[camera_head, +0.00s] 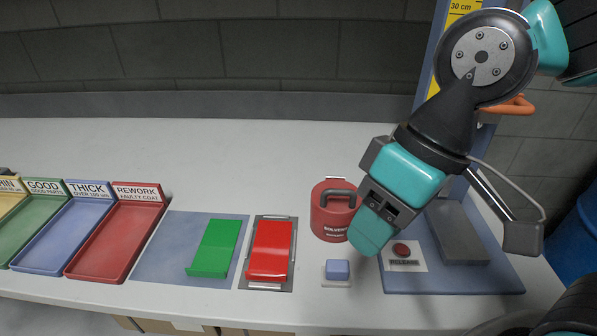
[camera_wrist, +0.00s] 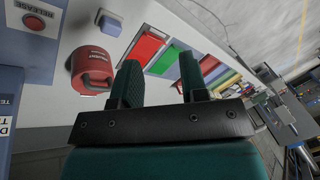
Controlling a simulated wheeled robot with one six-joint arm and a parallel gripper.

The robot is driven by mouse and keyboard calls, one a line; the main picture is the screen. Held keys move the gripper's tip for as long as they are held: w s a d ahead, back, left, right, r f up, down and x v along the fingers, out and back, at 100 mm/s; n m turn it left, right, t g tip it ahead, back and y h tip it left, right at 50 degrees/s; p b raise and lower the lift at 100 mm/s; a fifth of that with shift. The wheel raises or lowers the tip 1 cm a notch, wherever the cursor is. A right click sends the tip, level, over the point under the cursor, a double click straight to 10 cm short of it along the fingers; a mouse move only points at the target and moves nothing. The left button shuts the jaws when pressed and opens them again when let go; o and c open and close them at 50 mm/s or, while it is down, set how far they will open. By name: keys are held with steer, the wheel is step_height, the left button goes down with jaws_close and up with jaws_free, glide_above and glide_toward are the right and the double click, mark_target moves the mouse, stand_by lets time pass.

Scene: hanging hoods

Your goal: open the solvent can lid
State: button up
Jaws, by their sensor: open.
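The solvent can (camera_head: 330,224) is red and round and stands upright on the bench, with a dark grey handle (camera_head: 340,193) at its top. Its lid looks down on the can, but my gripper hides part of the right side. My gripper (camera_head: 370,226) is just right of the can in the head view, its fingers pointing down. In the wrist view my fingers (camera_wrist: 159,84) are apart with nothing between them. The can (camera_wrist: 90,66) shows to the left of them there. Whether a finger touches the can is unclear.
A blue-grey board with a red release button (camera_head: 401,249) and a grey block (camera_head: 456,230) lies at right. A blue block on a pale pad (camera_head: 337,270) sits before the can. Red (camera_head: 270,250) and green (camera_head: 213,248) pieces and labelled trays (camera_head: 118,235) lie left.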

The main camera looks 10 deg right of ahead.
steer(key=w+d+r+m+g+h+p, duration=0.1)
steer(key=w+d+r+m+h+p, duration=0.15)
steer(key=w+m+p, duration=0.75)
steer(key=w+d+r+m+g+h+p, duration=0.15)
steer(key=w+r+m+p, duration=0.25)
steer(key=w+m, duration=1.1)
steer(key=s+f+m+p, duration=0.1)
steer(key=s+f, duration=0.1)
steer(key=f, duration=0.3)
steer(key=s+f+m+p, duration=0.1)
steer(key=s+f, duration=0.1)
steer(key=f, duration=0.4)
steer(key=s+f+p, duration=0.1)
steer(key=s+f, duration=0.1)
steer(key=f, duration=0.4)
steer(key=shift+a+m+y, duration=0.1)
steer(key=shift+m+y, duration=0.2)
steer(key=shift+m, duration=0.1)
steer(key=shift+r, duration=0.1)
jaws_close()
